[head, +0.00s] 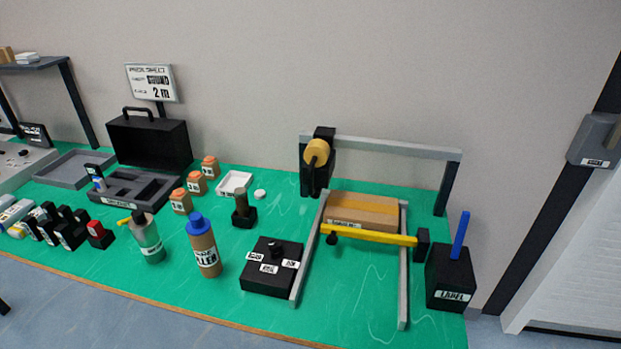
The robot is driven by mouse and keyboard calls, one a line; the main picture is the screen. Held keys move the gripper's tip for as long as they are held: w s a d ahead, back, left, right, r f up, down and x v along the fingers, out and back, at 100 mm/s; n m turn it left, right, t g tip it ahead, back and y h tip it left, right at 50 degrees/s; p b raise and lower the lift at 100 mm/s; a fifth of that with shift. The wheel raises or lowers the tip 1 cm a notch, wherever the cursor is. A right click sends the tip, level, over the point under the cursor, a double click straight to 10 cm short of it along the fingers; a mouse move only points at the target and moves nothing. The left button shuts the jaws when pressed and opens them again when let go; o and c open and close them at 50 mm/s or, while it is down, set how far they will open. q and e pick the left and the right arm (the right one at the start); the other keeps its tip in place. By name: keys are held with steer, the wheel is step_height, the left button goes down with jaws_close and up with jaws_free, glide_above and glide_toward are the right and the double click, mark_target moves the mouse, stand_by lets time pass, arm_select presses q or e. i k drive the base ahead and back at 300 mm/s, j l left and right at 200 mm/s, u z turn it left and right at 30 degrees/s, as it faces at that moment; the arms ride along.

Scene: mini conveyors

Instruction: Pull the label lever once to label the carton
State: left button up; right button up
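The label lever is a blue handle (460,235) that stands up, slightly tilted, from a black box marked LABEL (450,280) at the right end of the green table. The brown carton (362,210) with a yellow tape strip lies between two grey rails, behind a yellow bar (368,236) that crosses them. A grey frame (400,148) with a black unit and a tan roll (317,152) stands over the back of the rails. Whether the carton's top bears a label cannot be told. Neither of my grippers shows in the head view.
A black control box (271,265) with a knob sits left of the rails. The green surface between and before the rails is clear.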

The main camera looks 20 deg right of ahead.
mark_target(463, 226)
steer(key=z, duration=1.55)
steer(key=k+j+z, duration=0.2)
steer(key=j+z, duration=0.15)
steer(key=k+j+z, duration=0.35)
steer(key=i+l, duration=0.05)
